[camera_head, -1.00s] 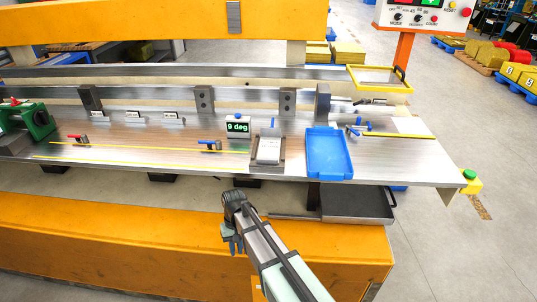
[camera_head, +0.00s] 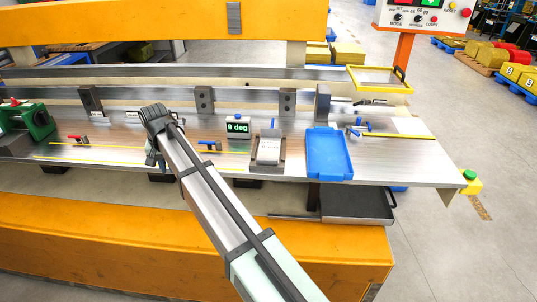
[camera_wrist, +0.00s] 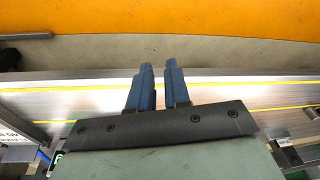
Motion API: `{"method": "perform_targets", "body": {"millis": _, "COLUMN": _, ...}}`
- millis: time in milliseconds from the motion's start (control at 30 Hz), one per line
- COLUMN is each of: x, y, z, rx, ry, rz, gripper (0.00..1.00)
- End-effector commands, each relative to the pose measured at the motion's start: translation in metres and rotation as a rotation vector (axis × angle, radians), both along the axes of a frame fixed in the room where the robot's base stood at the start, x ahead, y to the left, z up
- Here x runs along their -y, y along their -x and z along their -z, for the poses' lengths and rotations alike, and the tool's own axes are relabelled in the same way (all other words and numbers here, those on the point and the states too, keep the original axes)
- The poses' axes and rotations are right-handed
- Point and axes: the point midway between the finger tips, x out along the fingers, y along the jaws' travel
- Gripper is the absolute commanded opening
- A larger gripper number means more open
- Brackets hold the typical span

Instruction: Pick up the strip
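My gripper (camera_head: 152,155) is over the front part of the steel table, left of the small green display. In the wrist view its two blue fingers (camera_wrist: 159,70) stand a little apart with an empty gap between them, so it is open. Two thin yellow lines run along the shiny table in the head view, the upper one (camera_head: 100,146) passing behind my gripper. They also show in the wrist view as an upper line (camera_wrist: 230,85) and a lower line (camera_wrist: 240,111). I cannot tell which piece is the strip; no loose strip stands out clearly.
A red-handled clamp (camera_head: 80,140) and a blue-handled clamp (camera_head: 209,145) stand either side of my gripper. The display (camera_head: 238,127), a blue tray (camera_head: 328,153) and a green machine (camera_head: 38,122) are on the table. A yellow beam (camera_head: 100,20) crosses above the back.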

Motion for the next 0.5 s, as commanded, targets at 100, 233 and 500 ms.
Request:
{"method": "perform_targets", "body": {"millis": 100, "x": -0.005, "y": -0.013, "z": -0.026, "rx": 0.015, "ry": -0.013, "rz": -0.021, "gripper": 0.17}}
{"method": "perform_targets", "body": {"millis": 233, "x": 0.005, "y": -0.037, "z": -0.051, "rx": 0.020, "ry": -0.019, "rz": -0.086, "gripper": 0.17}}
{"method": "perform_targets", "body": {"millis": 500, "x": 0.055, "y": -0.086, "z": -0.072, "rx": -0.002, "ry": -0.021, "rz": -0.286, "gripper": 0.17}}
